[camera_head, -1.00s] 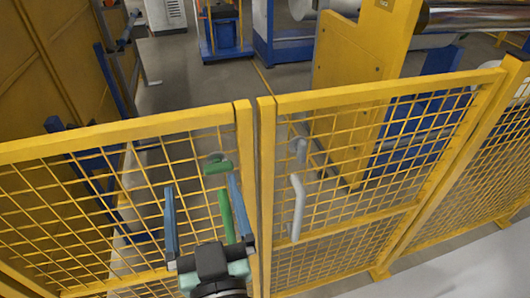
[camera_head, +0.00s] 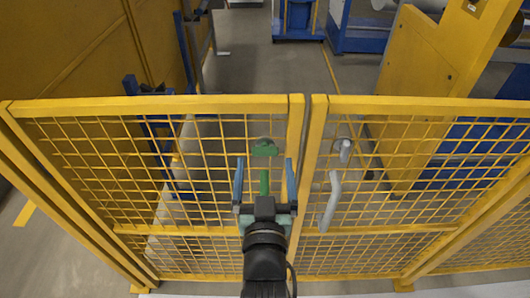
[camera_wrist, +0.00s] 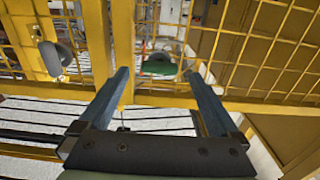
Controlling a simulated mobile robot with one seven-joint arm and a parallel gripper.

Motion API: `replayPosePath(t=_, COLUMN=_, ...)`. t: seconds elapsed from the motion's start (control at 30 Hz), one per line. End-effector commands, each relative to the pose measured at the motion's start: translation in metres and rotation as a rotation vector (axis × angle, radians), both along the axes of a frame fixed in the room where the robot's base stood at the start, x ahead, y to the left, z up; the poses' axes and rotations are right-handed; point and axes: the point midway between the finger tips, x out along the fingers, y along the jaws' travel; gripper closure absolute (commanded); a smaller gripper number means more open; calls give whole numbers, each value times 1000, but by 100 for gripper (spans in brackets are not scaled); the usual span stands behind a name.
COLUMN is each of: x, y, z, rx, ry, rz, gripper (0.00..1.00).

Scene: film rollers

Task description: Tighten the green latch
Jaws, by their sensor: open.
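The green latch (camera_head: 265,148) is on the yellow mesh gate's left panel, near the gap between the two panels. Its green lower part (camera_head: 264,183) hangs below, between my fingers in the head view. The green piece also shows in the wrist view (camera_wrist: 158,68), just beyond and between the fingertips. My gripper (camera_head: 264,172) is open and empty, its two blue fingers lying either side of the latch in the picture. In the wrist view the gripper (camera_wrist: 158,77) spans the latch with a gap on each side. I see no contact.
A grey handle (camera_head: 331,200) is on the right gate panel (camera_head: 420,105), close to the gap. The left panel's top rail (camera_head: 150,105) runs across above my gripper. Beyond the fence are a yellow machine frame (camera_head: 430,80) and open grey floor (camera_head: 270,70).

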Motion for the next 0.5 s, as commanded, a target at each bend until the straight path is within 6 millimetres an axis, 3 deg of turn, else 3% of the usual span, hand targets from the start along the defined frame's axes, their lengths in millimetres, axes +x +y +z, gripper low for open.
replayPosePath(t=0.2, x=26, y=0, z=1, rx=0, ry=-1, rz=0, gripper=3)
replayPosePath(t=0.5, x=33, y=0, z=0, rx=0, ry=0, rz=-1, gripper=3)
